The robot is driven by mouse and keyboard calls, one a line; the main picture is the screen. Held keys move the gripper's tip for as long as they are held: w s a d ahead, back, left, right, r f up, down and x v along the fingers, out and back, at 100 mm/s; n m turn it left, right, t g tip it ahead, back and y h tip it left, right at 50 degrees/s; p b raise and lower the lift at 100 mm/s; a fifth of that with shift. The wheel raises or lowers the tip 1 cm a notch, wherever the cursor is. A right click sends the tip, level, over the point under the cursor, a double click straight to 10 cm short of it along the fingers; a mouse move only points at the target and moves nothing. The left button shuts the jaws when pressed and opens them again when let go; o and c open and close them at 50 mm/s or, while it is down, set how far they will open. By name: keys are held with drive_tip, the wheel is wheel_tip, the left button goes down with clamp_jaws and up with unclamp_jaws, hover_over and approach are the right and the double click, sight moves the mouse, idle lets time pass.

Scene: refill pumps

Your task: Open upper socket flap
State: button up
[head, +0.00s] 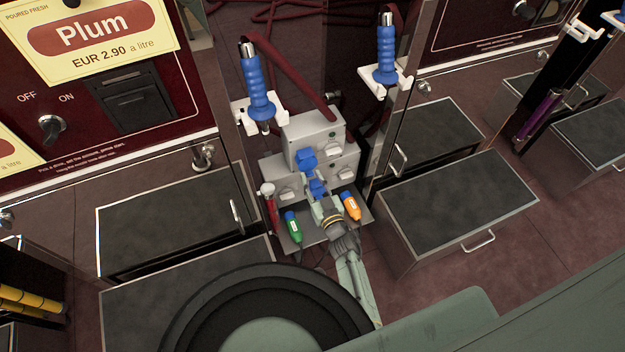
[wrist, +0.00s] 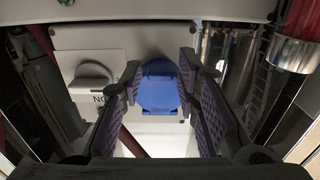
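A light grey socket box (head: 312,135) stands in the middle of the head view. An upper blue flap (head: 307,158) shows on its front, with a second blue part (head: 317,187) just below it. My gripper (head: 314,183) reaches up to the box front and partly hides the lower blue part. In the wrist view, my gripper (wrist: 160,95) is open, with its two dark ribbed fingers on either side of a blue flap (wrist: 160,88). I cannot tell whether the fingers touch it, nor for certain which of the two blue parts it is.
A grey rotary knob (wrist: 93,75) sits beside the flap. Two blue-handled nozzles (head: 257,85) (head: 386,52) hang above, with dark red hoses behind.

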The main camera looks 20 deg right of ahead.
clamp_jaws()
idle(0.4)
